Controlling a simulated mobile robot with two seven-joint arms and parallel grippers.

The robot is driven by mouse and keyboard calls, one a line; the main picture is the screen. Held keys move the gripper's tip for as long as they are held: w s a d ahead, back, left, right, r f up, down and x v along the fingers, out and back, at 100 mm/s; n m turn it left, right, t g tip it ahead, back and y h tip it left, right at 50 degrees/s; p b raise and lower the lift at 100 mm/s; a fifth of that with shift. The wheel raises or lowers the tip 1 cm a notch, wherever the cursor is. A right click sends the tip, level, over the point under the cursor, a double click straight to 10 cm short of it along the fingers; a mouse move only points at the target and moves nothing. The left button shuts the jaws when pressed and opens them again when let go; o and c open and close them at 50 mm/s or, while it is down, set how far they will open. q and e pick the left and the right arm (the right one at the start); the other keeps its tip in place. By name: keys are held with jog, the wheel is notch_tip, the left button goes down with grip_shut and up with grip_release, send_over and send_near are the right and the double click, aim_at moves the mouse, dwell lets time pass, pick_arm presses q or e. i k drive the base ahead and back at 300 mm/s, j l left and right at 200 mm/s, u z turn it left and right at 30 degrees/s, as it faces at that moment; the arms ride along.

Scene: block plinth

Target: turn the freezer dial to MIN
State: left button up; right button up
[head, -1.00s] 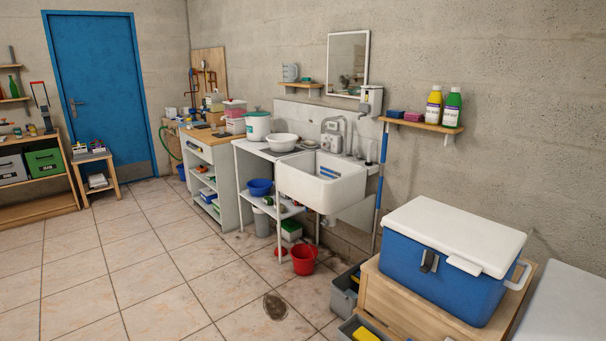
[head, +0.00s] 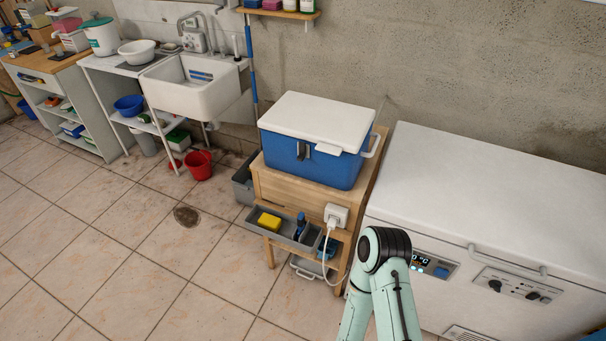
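The white chest freezer (head: 520,210) stands at the right in the head view, lid shut. Its front has a lit display (head: 432,265) and, to the right, a control panel (head: 513,288). The panel carries a dark knob on its left part (head: 495,285) and a dark knob on its right part (head: 533,296). Their markings are too small to read, so I cannot tell the dial's setting. One of my pale green arms rises from the bottom edge in front of the freezer's left end and hides part of it. Neither gripper is in view.
A wooden stand (head: 262,185) left of the freezer bears a blue cooler with a white lid (head: 315,150). A plug and white cable (head: 331,222) hang at its side. Grey trays (head: 284,228) sit below. A red bucket (head: 199,165) stands near the sink. The tiled floor (head: 130,260) at left is open.

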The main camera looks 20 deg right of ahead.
aim_at(495, 285)
jog(key=z, duration=2.85)
